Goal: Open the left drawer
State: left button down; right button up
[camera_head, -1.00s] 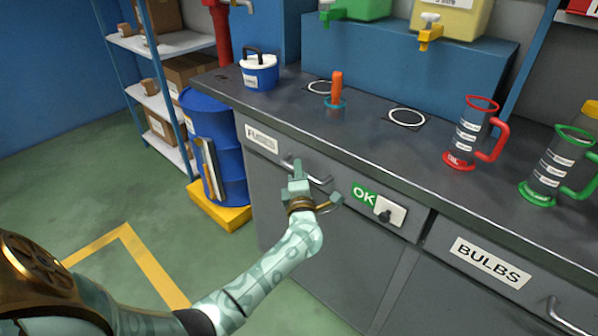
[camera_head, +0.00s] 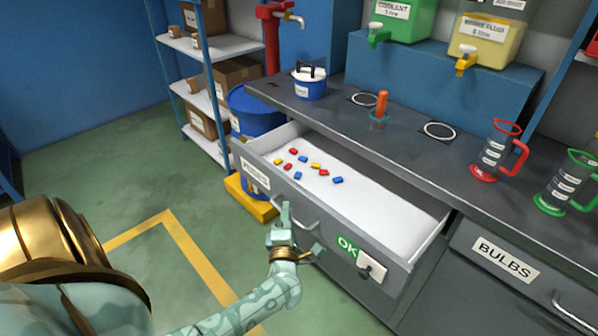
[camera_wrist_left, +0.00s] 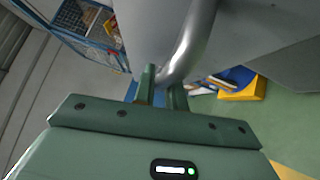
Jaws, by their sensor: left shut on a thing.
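The left drawer (camera_head: 350,187), labelled FUSES, stands well out of the grey counter. Its white inside shows several small red, blue and yellow fuses (camera_head: 314,166) lying toward the left end. Its curved metal handle (camera_head: 306,222) is on the front panel. My left gripper (camera_head: 284,222) is at that handle, in front of the drawer. In the left wrist view the two green fingers (camera_wrist_left: 162,88) are shut around the lower end of the handle bar (camera_wrist_left: 192,42). My right gripper is in neither view.
A closed BULBS drawer (camera_head: 512,262) is to the right. The counter top (camera_head: 420,160) carries measuring jugs (camera_head: 497,152) and a small blue-and-white tub (camera_head: 309,84). A blue barrel (camera_head: 255,118) stands left of the drawer on a yellow base. The green floor at left is clear.

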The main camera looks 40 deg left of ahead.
pick_arm(q)
jog(key=shift+s, duration=0.8)
jog(key=shift+f, duration=0.1)
jog(key=c, duration=1.5)
grip_release()
jog(key=shift+o, duration=0.2)
jog(key=p+v, duration=0.1)
jog(key=v, duration=1.5)
jog(key=shift+d+p, duration=0.15)
jog(key=shift+p, duration=0.2)
jog(key=shift+s, duration=0.1)
